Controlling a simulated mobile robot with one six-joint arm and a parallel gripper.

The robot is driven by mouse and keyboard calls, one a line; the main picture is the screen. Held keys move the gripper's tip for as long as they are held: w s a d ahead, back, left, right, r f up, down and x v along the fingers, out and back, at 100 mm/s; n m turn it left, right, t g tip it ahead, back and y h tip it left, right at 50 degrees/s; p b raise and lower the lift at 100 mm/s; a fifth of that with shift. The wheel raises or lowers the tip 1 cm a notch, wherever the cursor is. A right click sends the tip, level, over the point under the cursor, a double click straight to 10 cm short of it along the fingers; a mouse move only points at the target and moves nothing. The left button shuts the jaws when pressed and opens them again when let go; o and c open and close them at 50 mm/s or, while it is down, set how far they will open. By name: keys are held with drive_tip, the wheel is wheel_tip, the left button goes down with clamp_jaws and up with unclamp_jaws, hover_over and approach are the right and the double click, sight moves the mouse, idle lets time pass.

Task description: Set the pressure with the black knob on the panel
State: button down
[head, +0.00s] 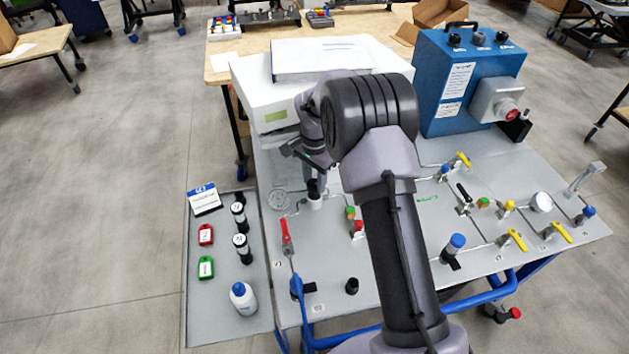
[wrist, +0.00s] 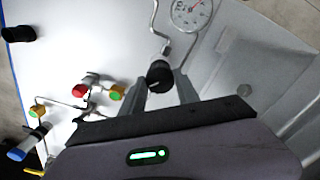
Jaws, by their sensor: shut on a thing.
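The black knob (wrist: 159,73) is between my gripper's two fingertips (wrist: 160,80) in the wrist view, and the fingers are shut on it. In the head view my gripper (head: 315,180) points down at the knob on the panel (head: 330,262), left of my arm. The fingers and wrist partly hide the knob there. A round dial gauge (wrist: 190,12) joins the knob by a bent metal tube in the wrist view.
A red-handled valve (head: 286,238) stands in front of the knob. Red, green and yellow fittings (head: 355,225) stand close to my arm. A white box (head: 290,100) and a blue unit (head: 465,85) are behind. A side tray (head: 215,325) holds tags and bottles.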

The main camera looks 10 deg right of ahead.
sight(315, 183)
drive_tip(key=shift+m, duration=0.4)
drive_tip(key=c, duration=0.9)
unclamp_jaws()
drive_tip(key=shift+r, duration=0.1)
wheel_tip(315, 183, up, 17)
drive_tip(key=p, duration=0.5)
drive_tip(key=shift+r, duration=0.15)
